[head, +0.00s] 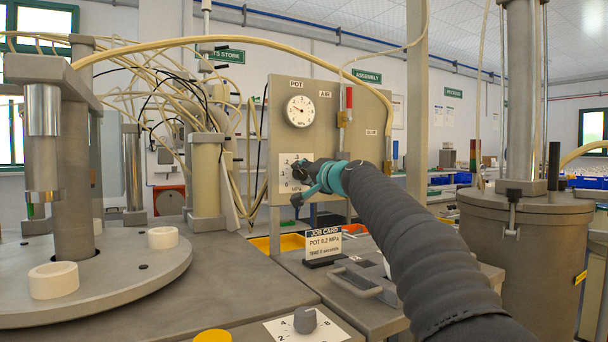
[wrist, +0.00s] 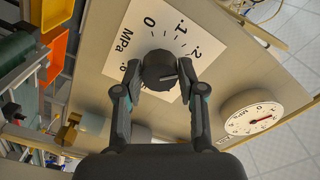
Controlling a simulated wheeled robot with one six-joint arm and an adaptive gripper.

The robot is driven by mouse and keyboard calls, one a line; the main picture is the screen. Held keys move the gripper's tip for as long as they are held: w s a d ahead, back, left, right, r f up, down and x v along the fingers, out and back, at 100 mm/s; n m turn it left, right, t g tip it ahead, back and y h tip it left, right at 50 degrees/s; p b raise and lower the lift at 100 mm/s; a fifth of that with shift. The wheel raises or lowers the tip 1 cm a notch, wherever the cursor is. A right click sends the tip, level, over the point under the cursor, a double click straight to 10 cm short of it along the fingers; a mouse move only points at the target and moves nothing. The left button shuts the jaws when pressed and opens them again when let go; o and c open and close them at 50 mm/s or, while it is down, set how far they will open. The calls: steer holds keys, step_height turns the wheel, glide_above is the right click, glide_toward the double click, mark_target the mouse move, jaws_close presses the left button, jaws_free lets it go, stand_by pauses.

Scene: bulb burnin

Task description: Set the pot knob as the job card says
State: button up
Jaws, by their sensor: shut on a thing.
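The pot knob (wrist: 158,70) is a dark round knob on a white dial plate (wrist: 130,45) marked 0, .1, .2 and MPa. A pale line on the knob points right in the wrist view, a little below the .2 mark; its exact reading is unclear. My gripper (wrist: 160,87) has one finger on each side of the knob and is shut on it. In the head view my gripper (head: 301,183) covers much of the dial plate (head: 284,170). The job card (head: 323,244) reads POT 0.2 MPA, with a time in seconds below.
The pot gauge (head: 300,111) is above the dial on the grey panel; it also shows in the wrist view (wrist: 252,114). Another knob (head: 304,320) sits on the bench in front. A round table (head: 110,283) with white rings is at left, a large pot (head: 525,250) at right.

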steer(key=o, duration=1.1)
steer(key=v, duration=1.2)
